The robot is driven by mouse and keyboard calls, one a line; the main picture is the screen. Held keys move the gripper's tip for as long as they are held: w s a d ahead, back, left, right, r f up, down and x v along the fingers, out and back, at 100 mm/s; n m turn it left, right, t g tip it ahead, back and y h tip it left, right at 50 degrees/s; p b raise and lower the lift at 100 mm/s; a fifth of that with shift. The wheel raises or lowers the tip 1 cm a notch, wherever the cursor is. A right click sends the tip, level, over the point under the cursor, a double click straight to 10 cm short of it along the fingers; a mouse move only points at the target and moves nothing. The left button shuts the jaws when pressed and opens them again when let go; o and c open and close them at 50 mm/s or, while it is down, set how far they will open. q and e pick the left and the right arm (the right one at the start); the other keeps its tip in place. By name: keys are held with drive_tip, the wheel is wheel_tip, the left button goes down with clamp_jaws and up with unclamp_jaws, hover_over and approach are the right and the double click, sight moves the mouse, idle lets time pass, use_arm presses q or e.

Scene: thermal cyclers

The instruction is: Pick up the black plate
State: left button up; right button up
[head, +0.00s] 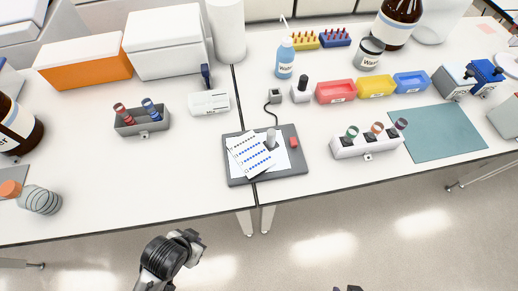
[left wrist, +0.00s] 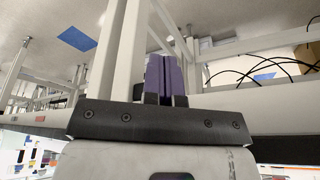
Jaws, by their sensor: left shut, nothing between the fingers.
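I cannot make out a clear black plate in either view. The nearest dark flat thing is a dark grey board (head: 240,179) at the middle of the bench in the head view, with white dotted sheets (head: 248,155) and a grey upright piece on it. My left gripper (left wrist: 165,58) shows in the left wrist view with its purple fingers shut together and nothing between them. It is away from the bench-top things. Two small dark tips (head: 346,289) at the bottom edge of the head view may be my right gripper; they are too cut off to judge.
A grey tube rack (head: 142,126) stands left of the board, and a white rack (head: 368,146) stands right. Red (head: 335,92), yellow (head: 376,87) and blue (head: 410,82) trays line up behind. A teal mat (head: 445,132) lies right.

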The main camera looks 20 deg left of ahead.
use_arm(q)
drive_tip(key=o, duration=0.7)
drive_tip(key=shift+a, duration=0.15)
drive_tip(key=o, duration=0.4)
